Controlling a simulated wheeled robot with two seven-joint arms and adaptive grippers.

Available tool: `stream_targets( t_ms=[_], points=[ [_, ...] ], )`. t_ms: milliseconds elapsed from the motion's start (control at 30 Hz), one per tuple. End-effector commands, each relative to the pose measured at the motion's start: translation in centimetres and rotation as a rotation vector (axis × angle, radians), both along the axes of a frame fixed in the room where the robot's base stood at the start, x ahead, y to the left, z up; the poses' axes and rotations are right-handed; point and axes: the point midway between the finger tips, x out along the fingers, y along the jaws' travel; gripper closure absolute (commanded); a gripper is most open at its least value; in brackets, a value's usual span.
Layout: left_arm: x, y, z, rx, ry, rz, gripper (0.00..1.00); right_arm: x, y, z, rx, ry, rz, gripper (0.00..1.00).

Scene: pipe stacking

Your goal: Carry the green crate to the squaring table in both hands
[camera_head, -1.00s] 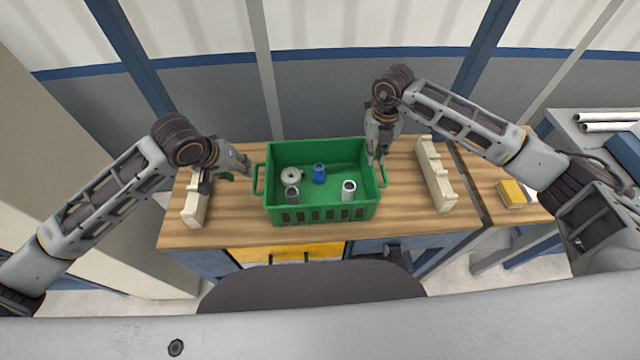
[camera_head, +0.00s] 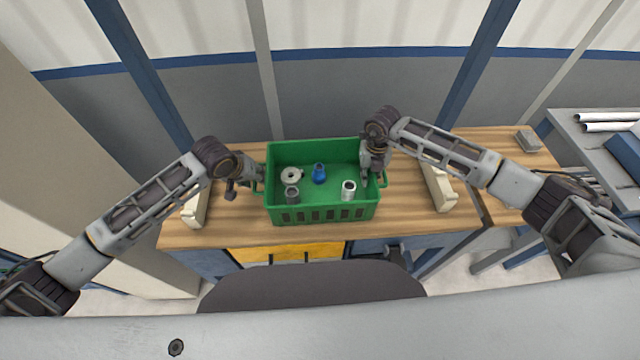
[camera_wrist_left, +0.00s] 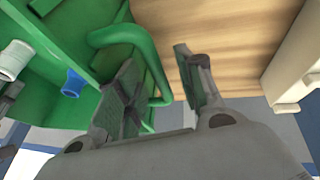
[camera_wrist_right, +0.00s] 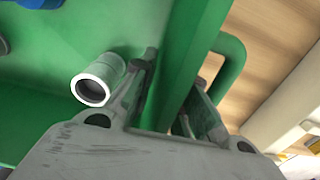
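The green crate (camera_head: 320,213) stands level on the wooden bench, with handle loops at its left and right ends. It holds a pale ring-shaped fitting (camera_head: 291,175), a blue fitting (camera_head: 319,173), a dark grey fitting (camera_head: 292,194) and a light pipe piece (camera_head: 348,190). My left gripper (camera_head: 258,178) is at the left end; the left wrist view shows its fingers apart with the handle bar (camera_wrist_left: 152,62) between them. My right gripper (camera_head: 376,176) is at the right end; the right wrist view shows its fingers apart, one inside the crate, with the crate wall between them.
Cream notched racks stand on the bench left (camera_head: 195,207) and right (camera_head: 438,188) of the crate. A grey block (camera_head: 528,140) lies on the wooden top at right. A grey table (camera_head: 590,150) with white pipes (camera_head: 607,121) is at far right. I cannot tell which surface is the squaring table.

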Motion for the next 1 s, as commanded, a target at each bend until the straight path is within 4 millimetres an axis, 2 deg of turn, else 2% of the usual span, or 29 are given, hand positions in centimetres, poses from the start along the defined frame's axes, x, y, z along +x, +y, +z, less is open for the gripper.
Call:
stream_targets(
  t_ms=[200,533,667,800,833,1000],
  points=[
    [0.38,-0.17,-1.05,0.001,0.001,-0.001,0.63,-0.02,0.01,-1.10,0.000,0.000,0.000,0.85],
    [0.42,-0.20,-1.16,0.001,0.001,-0.001,0.63,-0.02,-0.01,-1.23,-0.001,0.000,0.000,0.85],
    [0.42,-0.20,-1.15,0.001,0.001,-0.001,0.80,-0.02,-0.01,-1.23,0.000,0.000,0.000,1.00],
    [0.42,-0.19,-1.15,0.001,0.001,-0.001,0.97,-0.02,-0.01,-1.22,0.000,0.000,0.000,1.00],
    [0.41,-0.20,-1.16,0.001,0.001,-0.001,1.00,-0.02,-0.02,-1.22,0.000,0.000,0.000,1.00],
    [0.41,-0.19,-1.16,0.001,0.001,-0.001,1.00,-0.01,-0.02,-1.21,0.000,0.000,0.000,1.00]
  ],
)
